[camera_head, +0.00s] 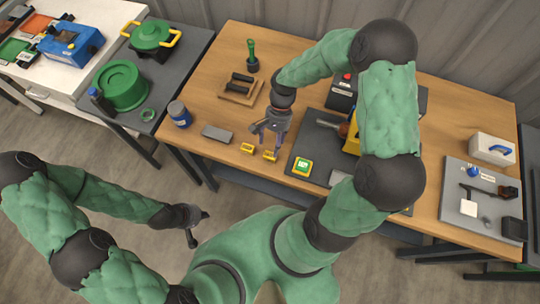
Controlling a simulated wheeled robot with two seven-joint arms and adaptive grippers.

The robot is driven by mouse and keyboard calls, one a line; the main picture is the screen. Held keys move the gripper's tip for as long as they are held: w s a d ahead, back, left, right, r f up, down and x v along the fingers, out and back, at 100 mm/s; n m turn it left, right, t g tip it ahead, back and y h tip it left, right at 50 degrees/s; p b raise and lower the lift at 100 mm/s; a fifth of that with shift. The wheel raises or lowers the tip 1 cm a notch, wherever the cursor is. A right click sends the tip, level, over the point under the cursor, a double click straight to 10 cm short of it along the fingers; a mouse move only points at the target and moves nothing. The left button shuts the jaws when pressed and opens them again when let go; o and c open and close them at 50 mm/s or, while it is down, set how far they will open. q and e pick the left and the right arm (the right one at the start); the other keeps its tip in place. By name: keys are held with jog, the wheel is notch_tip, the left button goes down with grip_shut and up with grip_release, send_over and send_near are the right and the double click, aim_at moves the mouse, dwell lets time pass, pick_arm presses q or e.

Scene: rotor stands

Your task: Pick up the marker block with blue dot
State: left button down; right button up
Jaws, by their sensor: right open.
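Two small yellow blocks lie near the front edge of the wooden table, a left one (247,148) and a right one (270,156). They are too small here for me to tell a blue dot on either. My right gripper (266,141) is open and points down over the table, its fingertips close to the two yellow blocks, nearest the right one. I cannot tell if it touches. My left gripper (196,230) hangs over the floor in front of the table, away from the blocks; its fingers are unclear.
A grey block (217,133) and a blue jar (179,114) stand left of the yellow blocks. A wooden rack (241,89) is behind. A grey board (459,205) lies far right.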

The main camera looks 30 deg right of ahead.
aim_at(270, 154)
jog(key=b+x, duration=0.1)
jog(key=x, duration=0.4)
jog(key=shift+w+a, duration=0.15)
jog(key=shift+c, duration=0.3)
jog(key=c, duration=1.2)
